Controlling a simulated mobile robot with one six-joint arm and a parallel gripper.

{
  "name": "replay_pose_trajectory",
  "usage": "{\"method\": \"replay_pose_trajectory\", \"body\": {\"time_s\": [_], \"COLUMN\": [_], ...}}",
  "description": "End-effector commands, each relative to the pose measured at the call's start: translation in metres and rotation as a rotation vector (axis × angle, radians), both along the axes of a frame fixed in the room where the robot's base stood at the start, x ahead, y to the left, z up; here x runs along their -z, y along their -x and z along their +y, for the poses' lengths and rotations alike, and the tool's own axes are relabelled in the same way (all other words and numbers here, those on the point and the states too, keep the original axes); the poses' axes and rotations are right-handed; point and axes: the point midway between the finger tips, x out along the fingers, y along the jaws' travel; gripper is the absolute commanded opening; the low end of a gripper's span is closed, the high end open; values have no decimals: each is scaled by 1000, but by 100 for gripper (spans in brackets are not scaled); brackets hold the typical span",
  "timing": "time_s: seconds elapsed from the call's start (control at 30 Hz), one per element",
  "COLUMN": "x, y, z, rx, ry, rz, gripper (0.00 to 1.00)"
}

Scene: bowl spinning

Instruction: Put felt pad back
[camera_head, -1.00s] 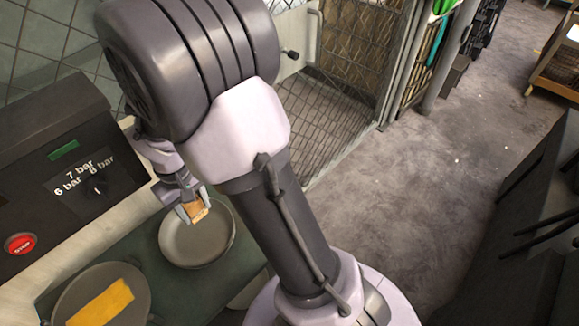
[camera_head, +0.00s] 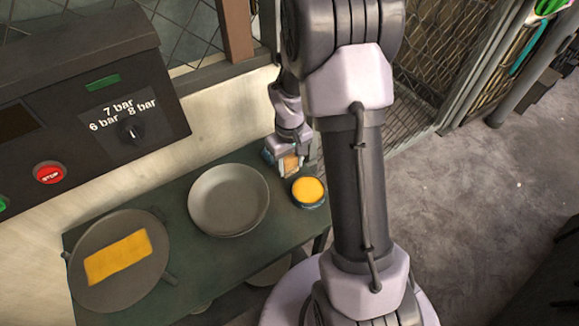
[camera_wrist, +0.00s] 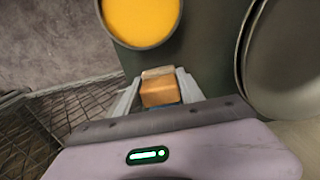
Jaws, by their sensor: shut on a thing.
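My gripper (camera_head: 287,166) is shut on a small tan block with a lighter top edge, which I take to be the felt pad (camera_head: 291,164). In the wrist view the pad (camera_wrist: 160,91) sits between the two fingers. My gripper is above the table's right end, beside a small round dark tub (camera_head: 308,203) with a yellow-orange top or filling. The tub also shows just past the pad in the wrist view (camera_wrist: 141,18). I cannot tell how high the pad is above the table.
An empty grey bowl (camera_head: 228,200) stands on the green table (camera_head: 195,263), left of my gripper. A round dark plate (camera_head: 90,283) with a yellow rectangular cloth lies further left. A control box (camera_head: 95,100) with a red stop button stands behind. A mesh fence is at the right.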

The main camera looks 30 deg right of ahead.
Motion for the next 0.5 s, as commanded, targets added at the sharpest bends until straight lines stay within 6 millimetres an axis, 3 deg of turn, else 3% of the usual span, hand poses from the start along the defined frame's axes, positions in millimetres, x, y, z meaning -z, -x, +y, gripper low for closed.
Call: {"method": "replay_pose_trajectory", "body": {"time_s": [0.23,0.27,0.3,0.37,0.5], "x": [2,2,1,1,1], "y": [0,0,0,0,0], "z": [0,0,0,0,0], "rx": [0,0,0,0,0], "ry": [0,0,0,0,0], "rz": [0,0,0,0,0], "gripper": [7,47,55,66,66]}}
